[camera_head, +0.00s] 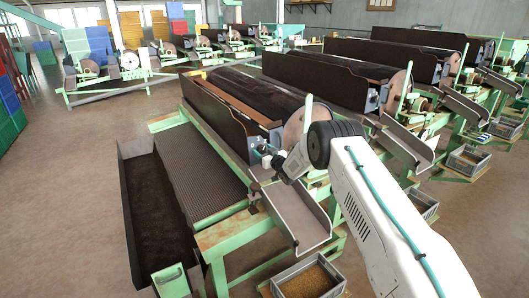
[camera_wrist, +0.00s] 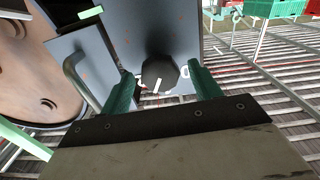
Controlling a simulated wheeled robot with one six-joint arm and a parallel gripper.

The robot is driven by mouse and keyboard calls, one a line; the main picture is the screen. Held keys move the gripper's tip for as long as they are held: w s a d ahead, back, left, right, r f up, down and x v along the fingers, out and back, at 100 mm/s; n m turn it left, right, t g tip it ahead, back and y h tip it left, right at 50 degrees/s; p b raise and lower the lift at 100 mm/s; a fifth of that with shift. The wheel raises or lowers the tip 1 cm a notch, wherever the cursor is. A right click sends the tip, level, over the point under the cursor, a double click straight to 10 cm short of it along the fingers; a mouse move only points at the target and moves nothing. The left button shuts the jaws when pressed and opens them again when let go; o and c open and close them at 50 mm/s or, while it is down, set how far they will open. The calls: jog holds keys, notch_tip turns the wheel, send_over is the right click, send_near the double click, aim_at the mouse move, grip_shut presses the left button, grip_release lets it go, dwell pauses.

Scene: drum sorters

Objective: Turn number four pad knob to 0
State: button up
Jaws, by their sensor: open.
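A dark round knob (camera_wrist: 158,76) with a white pointer line is on a grey panel (camera_wrist: 150,28) in the wrist view. The line runs almost straight up and down in the picture. A pale curved mark, partly hidden by a finger, shows just right of the knob. My gripper (camera_wrist: 161,80) is open, with one green finger on each side of the knob. I cannot tell whether the fingers touch it. In the head view my gripper (camera_head: 270,160) is at the near end of the closest drum sorter (camera_head: 240,100); the knob is too small to make out there.
A metal handle (camera_wrist: 82,82) stands out from a grey plate left of the knob. A large round disc (camera_wrist: 38,70) is further left. A grey chute (camera_head: 297,217) slopes below my arm toward a crate (camera_head: 307,280). Open floor lies left of the long trough (camera_head: 128,200).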

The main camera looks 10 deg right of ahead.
jog(key=c, duration=1)
jog(key=shift+n, duration=0.4)
jog(key=n, duration=0.3)
jog(key=shift+n, duration=0.4)
jog(key=n, duration=1.3)
jog(key=shift+f, duration=0.1)
jog(key=shift+a+n, duration=0.1)
jog(key=shift+n, duration=0.2)
